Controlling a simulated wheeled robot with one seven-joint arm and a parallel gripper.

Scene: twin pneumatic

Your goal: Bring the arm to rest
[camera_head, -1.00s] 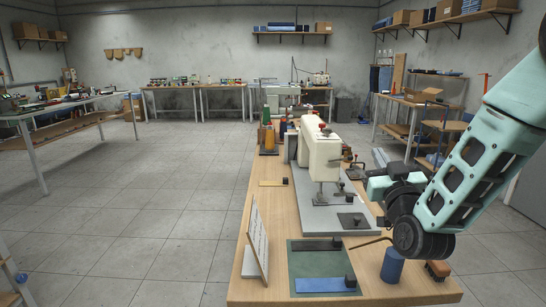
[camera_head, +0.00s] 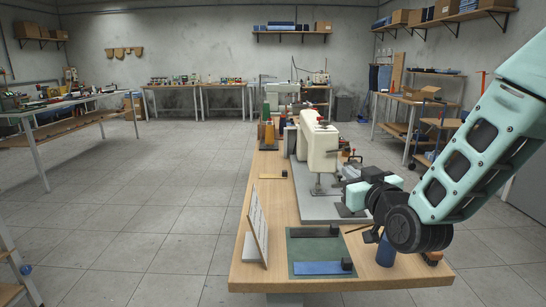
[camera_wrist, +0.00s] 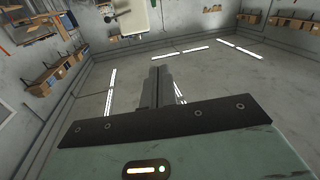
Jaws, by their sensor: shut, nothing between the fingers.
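My arm (camera_head: 475,160) reaches in from the right in the head view, bent over the right side of the wooden workbench (camera_head: 262,205). My gripper (camera_head: 345,210) is at its end, close by the white sewing machine (camera_head: 322,145) in the picture. Whether it touches anything there I cannot tell. In the wrist view my gripper (camera_wrist: 158,88) has its two dark fingers together, with nothing between them. The wrist view looks out into the room, with a white machine body (camera_wrist: 130,15) at the top.
A blue cylinder (camera_head: 386,250) stands below my wrist, partly hidden. A green mat (camera_head: 315,246) with a blue strip (camera_head: 318,268) lies at the bench front. A white upright board (camera_head: 256,235) stands left of it. The floor (camera_head: 150,220) to the left is clear.

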